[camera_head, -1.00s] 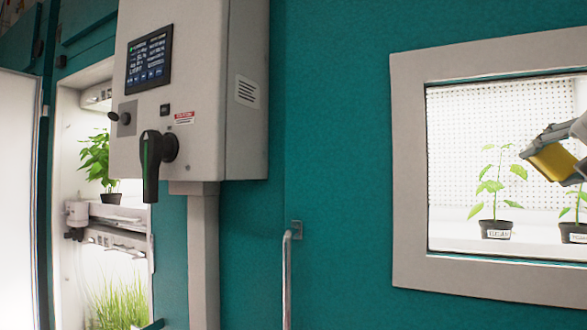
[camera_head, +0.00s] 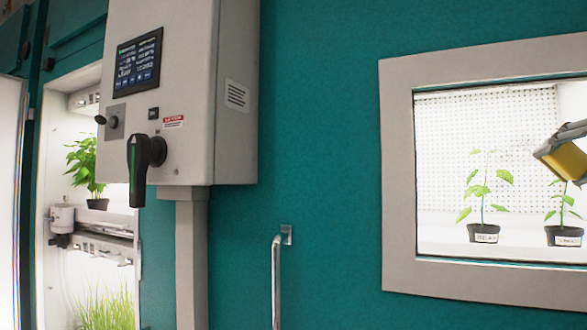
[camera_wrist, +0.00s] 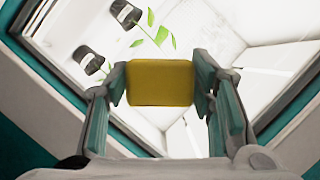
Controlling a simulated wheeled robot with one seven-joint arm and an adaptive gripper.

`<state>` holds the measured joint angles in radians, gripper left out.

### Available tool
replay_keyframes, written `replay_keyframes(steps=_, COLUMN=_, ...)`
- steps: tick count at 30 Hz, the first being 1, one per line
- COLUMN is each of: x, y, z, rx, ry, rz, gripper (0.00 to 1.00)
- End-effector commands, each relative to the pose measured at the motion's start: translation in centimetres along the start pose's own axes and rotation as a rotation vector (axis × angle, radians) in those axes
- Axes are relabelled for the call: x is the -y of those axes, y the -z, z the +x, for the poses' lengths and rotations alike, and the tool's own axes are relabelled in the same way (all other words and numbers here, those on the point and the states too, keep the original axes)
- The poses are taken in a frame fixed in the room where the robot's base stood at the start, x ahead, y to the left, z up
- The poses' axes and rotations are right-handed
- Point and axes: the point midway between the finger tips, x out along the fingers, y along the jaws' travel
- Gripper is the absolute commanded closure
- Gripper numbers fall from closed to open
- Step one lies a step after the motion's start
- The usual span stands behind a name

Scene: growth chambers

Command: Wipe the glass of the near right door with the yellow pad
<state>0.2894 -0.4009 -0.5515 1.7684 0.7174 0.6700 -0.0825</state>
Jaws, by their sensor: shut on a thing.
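The yellow pad (camera_wrist: 160,83) is held between the two fingers of my gripper (camera_wrist: 161,88) in the wrist view. In the head view the pad (camera_head: 563,161) is tilted at the right edge, in front of the window, with part of my gripper (camera_head: 570,140) beside it. The window glass (camera_head: 440,160) sits in a light grey frame (camera_head: 398,180) on the teal door (camera_head: 320,150). Potted seedlings show through the glass. I cannot tell whether the pad touches the glass. The window's right side is cut off in the head view.
A grey control box (camera_head: 180,90) with a screen and black lever handle (camera_head: 139,170) juts out left of the door. A vertical door handle (camera_head: 277,275) stands below the box's right. An open lit chamber (camera_head: 90,230) with plants is at far left.

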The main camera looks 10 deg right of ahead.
Motion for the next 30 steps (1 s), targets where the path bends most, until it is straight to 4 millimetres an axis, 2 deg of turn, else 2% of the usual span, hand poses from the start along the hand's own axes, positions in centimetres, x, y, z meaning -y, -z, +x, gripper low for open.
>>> replay_keyframes(steps=7, x=1.1, y=0.6, z=-0.4, rx=0.000, ry=0.001, rz=-0.001, gripper=0.73)
replay_keyframes(steps=21, x=3.2, y=-1.7, z=0.9, rx=0.001, ry=0.000, rz=-0.002, gripper=0.73)
replay_keyframes(steps=30, x=4.0, y=-2.5, z=1.3, rx=0.002, ry=0.001, rz=-0.001, gripper=0.73)
